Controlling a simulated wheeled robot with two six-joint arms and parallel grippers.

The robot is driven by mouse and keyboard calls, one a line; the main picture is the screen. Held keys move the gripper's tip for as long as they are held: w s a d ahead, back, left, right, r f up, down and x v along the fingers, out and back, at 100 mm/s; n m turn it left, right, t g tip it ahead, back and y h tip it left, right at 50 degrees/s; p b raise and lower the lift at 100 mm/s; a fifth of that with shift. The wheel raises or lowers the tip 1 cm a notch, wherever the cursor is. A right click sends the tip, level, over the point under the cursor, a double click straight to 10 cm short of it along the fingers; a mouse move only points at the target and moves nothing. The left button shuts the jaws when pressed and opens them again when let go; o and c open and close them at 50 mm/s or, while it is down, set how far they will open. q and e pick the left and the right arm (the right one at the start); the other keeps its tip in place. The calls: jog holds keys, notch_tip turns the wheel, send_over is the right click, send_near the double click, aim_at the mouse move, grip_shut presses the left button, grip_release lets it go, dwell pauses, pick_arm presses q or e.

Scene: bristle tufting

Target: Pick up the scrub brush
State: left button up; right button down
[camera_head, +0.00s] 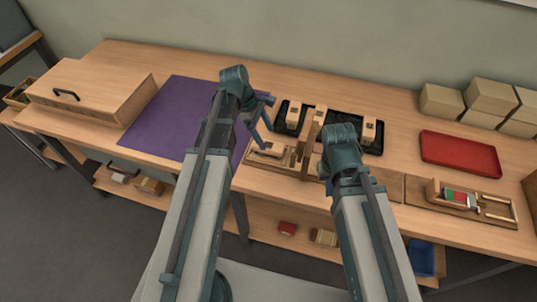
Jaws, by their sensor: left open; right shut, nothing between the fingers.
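A small wooden block that looks like the scrub brush (269,149) sits in a wooden fixture (252,158) near the front of the bench; bristles cannot be made out. My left gripper (262,122) is open just above and behind this block, fingers pointing down towards it. Whether a finger touches it cannot be told. My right gripper (326,172) is shut and empty, to the right of the fixture's upright post (312,140), its fingertips mostly hidden by its own wrist. Similar wooden blocks stand in the black trays behind, one in the left tray (293,113) and one in the right (369,130).
A purple mat (170,115) and a wooden box with a handle (95,88) lie to the left. A red tray (460,153), stacked cardboard boxes (490,97) and a wooden holder with red and green pieces (455,197) are at the right. The mat is clear.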

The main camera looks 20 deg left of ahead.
aim_at(268, 145)
pick_arm(q)
jog(key=shift+d+f, duration=0.1)
jog(key=shift+f, duration=0.25)
pick_arm(e)
jog(key=shift+f, duration=0.35)
pick_arm(q)
jog(key=b+x, duration=0.3)
jog(key=a+b+x, duration=0.1)
jog(key=b+x, duration=0.1)
jog(key=shift+f, duration=0.2)
pick_arm(e)
notch_tip(268, 145, down, 5)
pick_arm(q)
jog(key=shift+f+b, duration=0.2)
jog(key=shift+b, duration=0.1)
pick_arm(e)
jog(key=shift+f, duration=0.25)
pick_arm(q)
jog(key=shift+c, duration=0.3)
grip_shut()
